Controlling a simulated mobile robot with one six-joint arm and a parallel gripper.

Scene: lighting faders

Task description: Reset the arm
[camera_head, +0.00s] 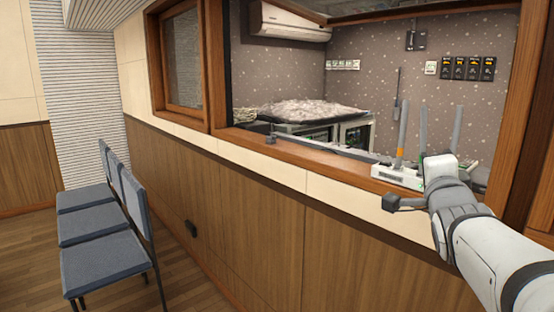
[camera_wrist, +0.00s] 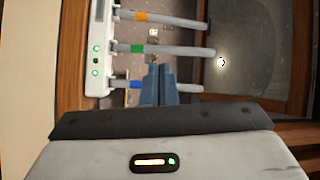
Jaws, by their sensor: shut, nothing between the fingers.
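A white fader unit (camera_head: 397,177) sits on the wooden window sill. It also stands at the upper left in the wrist view (camera_wrist: 97,60). Three grey levers rise from it, with an orange band (camera_wrist: 141,16), a green band (camera_wrist: 137,49) and a blue band (camera_wrist: 135,85). My gripper (camera_wrist: 160,68) is shut and empty. In the wrist view its fingers overlap the blue-banded lever and end just below the green-banded one; I cannot tell if they touch. In the head view my arm reaches in from the right and hides part of the unit; the fingertips are not clear.
The wooden window frame (camera_head: 530,85) stands close on the right of my arm. The panelled wall (camera_head: 340,250) runs below the sill. Blue-grey chairs (camera_head: 105,260) stand at the left, with open floor beside them.

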